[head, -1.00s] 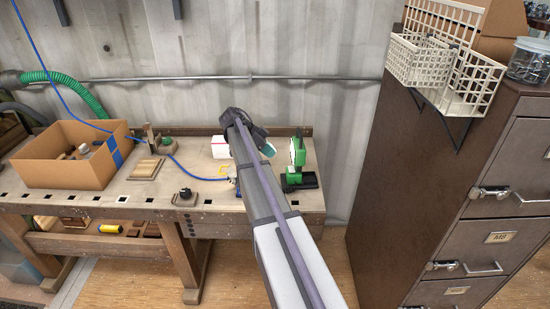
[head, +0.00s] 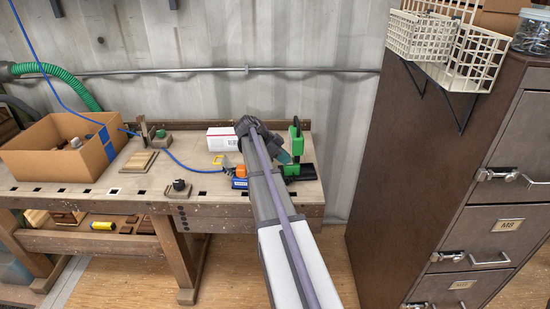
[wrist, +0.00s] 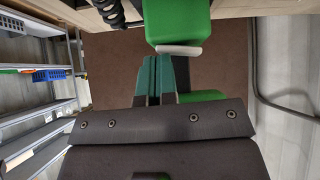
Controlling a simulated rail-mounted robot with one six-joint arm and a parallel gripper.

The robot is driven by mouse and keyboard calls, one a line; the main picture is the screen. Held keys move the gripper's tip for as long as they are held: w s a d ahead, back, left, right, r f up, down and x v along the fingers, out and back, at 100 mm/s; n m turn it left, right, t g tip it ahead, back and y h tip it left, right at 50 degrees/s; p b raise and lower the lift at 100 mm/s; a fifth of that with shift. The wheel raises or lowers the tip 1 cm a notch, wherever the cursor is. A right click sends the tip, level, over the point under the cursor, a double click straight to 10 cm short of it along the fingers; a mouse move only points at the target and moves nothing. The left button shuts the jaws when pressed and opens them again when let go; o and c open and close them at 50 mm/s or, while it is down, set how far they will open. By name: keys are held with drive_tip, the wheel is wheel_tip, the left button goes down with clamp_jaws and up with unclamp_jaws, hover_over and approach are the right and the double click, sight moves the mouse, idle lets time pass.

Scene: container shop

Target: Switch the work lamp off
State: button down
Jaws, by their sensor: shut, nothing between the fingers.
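A small green and black device (head: 296,143), which looks like the work lamp, stands at the right end of the workbench (head: 215,185). In the wrist view its green body (wrist: 178,20) has a pale edge strip, and another green part shows lower right. I cannot make out a switch or whether it is lit. My gripper (head: 285,157) is just left of the lamp in the head view. In the wrist view its teal fingers (wrist: 154,75) are together and empty, close beside the lamp. I cannot tell whether they touch it.
A white box (head: 222,139) and an orange and blue item (head: 240,178) lie left of my gripper. A cardboard box (head: 60,150) stands at the bench's left. A brown cabinet (head: 420,160) rises to the right.

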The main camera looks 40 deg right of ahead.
drive_tip(key=shift+w+d, duration=0.1)
drive_tip(key=shift+w, duration=0.05)
drive_tip(key=shift+w+d+r+p, duration=0.35)
drive_tip(key=shift+w+d, duration=0.1)
drive_tip(key=shift+w, duration=0.1)
drive_tip(key=s+a+p+v, duration=0.1)
drive_tip(key=p+v, duration=0.6)
drive_tip(key=v, duration=0.3)
drive_tip(key=shift+d+f, duration=0.1)
